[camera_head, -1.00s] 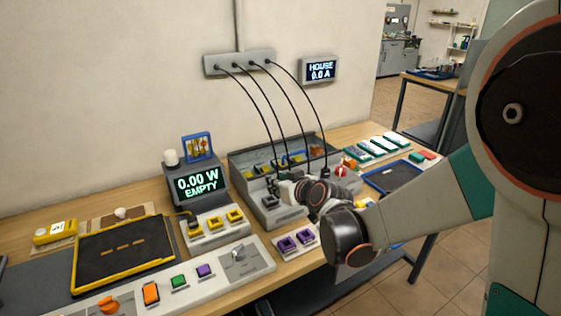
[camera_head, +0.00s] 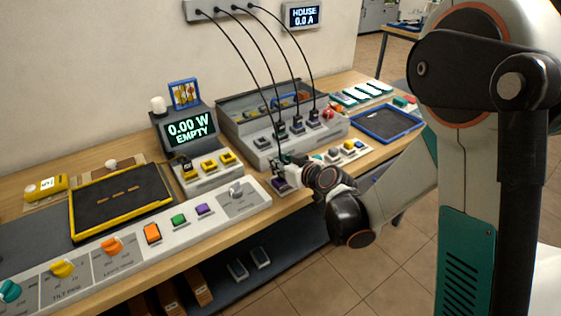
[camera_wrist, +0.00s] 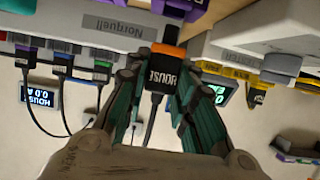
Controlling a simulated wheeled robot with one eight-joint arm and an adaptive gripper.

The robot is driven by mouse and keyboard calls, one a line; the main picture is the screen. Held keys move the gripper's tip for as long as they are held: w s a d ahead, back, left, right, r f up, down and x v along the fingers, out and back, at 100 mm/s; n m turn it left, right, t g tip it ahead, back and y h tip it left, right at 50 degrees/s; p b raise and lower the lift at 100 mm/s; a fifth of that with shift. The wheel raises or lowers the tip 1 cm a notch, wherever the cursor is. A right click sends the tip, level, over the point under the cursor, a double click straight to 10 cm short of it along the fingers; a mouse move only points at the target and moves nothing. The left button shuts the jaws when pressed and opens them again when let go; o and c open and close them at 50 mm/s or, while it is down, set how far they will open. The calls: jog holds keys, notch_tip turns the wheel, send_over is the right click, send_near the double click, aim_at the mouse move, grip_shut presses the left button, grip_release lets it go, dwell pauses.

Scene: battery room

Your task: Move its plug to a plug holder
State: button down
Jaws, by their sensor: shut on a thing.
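My gripper (camera_wrist: 158,85) is shut on a black plug labelled HOUSE (camera_wrist: 161,77) with an orange band, seen in the wrist view. Its black cord trails away from the plug. In the head view my gripper (camera_head: 290,162) is at the front of the bench, just over the purple plug holders (camera_head: 279,187), and partly hides them. A purple holder also shows at the top of the wrist view (camera_wrist: 190,8), close to the plug's far end. I cannot tell whether the plug is seated. Yellow holders (camera_head: 208,166) stand to the left.
A grey socket box (camera_head: 249,153) with other black plugs stands behind my gripper. Their cords rise to the wall strip (camera_head: 199,10). A meter (camera_head: 188,132) reads 0.00 W EMPTY, and a wall display (camera_head: 303,15) reads HOUSE 0.0 A. A switch panel (camera_head: 262,196) lies close on the left.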

jog(key=shift+f+b, duration=0.4)
jog(key=shift+f, duration=0.6)
jog(key=shift+f+b, duration=0.5)
jog(key=shift+b, duration=0.15)
dwell(1.1)
jog(key=c, duration=1.6)
grip_release()
jog(key=shift+c, duration=0.2)
jog(key=p+v, duration=0.1)
jog(key=v, duration=1)
jog(key=shift+p, duration=0.35)
jog(key=shift+d+f, duration=0.1)
